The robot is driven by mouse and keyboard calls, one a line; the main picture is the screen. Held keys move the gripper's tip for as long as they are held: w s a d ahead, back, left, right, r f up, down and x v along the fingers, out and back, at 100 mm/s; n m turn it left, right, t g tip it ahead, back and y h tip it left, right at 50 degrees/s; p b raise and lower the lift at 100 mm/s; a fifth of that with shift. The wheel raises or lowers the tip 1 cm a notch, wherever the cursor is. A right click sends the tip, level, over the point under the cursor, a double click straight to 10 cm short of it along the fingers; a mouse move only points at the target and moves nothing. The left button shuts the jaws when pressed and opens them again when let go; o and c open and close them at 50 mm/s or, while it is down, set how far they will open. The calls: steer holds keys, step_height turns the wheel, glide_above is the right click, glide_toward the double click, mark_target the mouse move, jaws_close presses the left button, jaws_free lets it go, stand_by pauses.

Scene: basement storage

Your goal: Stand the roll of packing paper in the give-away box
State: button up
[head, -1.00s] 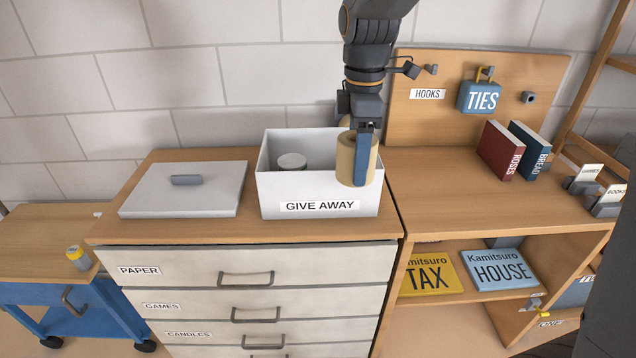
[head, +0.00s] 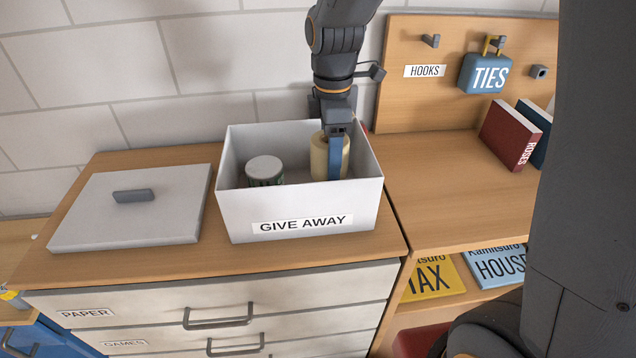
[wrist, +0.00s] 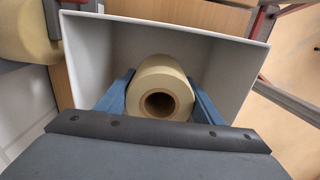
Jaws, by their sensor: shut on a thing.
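The roll of packing paper (head: 319,158) is tan and upright. My gripper (head: 335,160) is shut on it, and the roll is partly down inside the right side of the white give-away box (head: 300,208). The box's front wall hides the roll's lower end, so I cannot tell whether it touches the floor of the box. In the wrist view the roll (wrist: 160,84) shows its hollow end between my two blue fingers, with the box's walls (wrist: 90,60) around it. A pale-lidded can (head: 265,170) stands in the left part of the box.
A grey lid with a handle (head: 135,205) lies left of the box on the drawer cabinet (head: 230,305). To the right are a wooden shelf top (head: 440,190), a hook board with a blue TIES case (head: 485,74), and upright books (head: 510,135).

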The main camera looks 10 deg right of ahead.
steer(key=shift+f+p, duration=0.4)
steer(key=shift+f, duration=3)
steer(key=shift+f, duration=0.1)
steer(key=o, duration=1.1)
step_height(320, 180, up, 12)
steer(key=shift+r+b, duration=0.15)
steer(key=shift+b, duration=0.75)
steer(key=shift+r, duration=0.1)
